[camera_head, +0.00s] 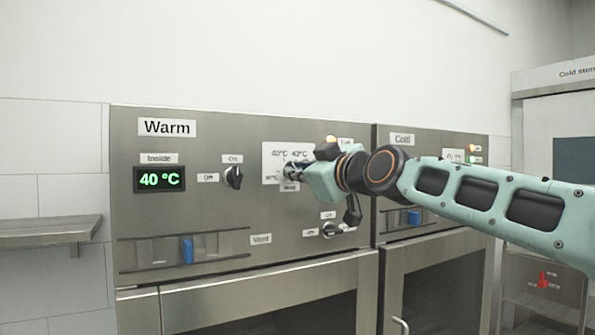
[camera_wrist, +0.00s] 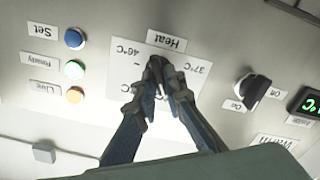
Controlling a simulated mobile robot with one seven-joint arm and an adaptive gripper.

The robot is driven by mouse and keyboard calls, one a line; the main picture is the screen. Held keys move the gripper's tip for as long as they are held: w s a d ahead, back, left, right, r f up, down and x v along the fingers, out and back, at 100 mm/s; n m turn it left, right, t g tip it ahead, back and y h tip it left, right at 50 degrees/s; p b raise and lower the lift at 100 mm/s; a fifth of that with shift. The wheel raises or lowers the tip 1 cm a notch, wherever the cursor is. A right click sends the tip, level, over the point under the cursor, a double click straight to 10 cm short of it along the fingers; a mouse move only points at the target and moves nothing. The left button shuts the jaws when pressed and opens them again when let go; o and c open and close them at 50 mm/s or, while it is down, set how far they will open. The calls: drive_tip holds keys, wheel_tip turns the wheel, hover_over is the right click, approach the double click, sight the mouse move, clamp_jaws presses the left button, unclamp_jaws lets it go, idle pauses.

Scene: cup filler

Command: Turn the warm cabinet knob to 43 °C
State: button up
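The Warm cabinet's temperature dial plate (camera_head: 272,153) is white, with 40 °C and 43 °C marks along its top. It also shows upside down in the wrist view (camera_wrist: 125,75), with 46 °C and 37 °C readable. My gripper (camera_head: 292,170) is at the middle of this plate, above the Heat label (camera_head: 289,187). In the wrist view its fingertips (camera_wrist: 160,68) come together on the dark knob at the dial's centre. The fingers hide most of the knob, so its pointer cannot be read. The green Inside display (camera_head: 159,179) reads 40 °C.
A black On/Off knob (camera_head: 233,177) sits left of the dial, and another black knob (camera_head: 338,229) is below my wrist. Blue, green and orange round buttons or lamps (camera_wrist: 75,70) stand beside the dial. The Cold cabinet (camera_head: 430,160) adjoins on the right. A metal shelf (camera_head: 45,230) juts out at left.

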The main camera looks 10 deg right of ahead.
clamp_jaws()
drive_tip(key=shift+f, duration=0.1)
drive_tip(key=m+b, duration=0.1)
drive_tip(key=m, duration=0.5)
drive_tip(key=m+b, duration=0.2)
drive_tip(key=m, duration=0.3)
drive_tip(key=shift+d+m, duration=0.2)
drive_tip(key=shift+m, duration=0.2)
idle(0.4)
drive_tip(key=o, duration=0.6)
unclamp_jaws()
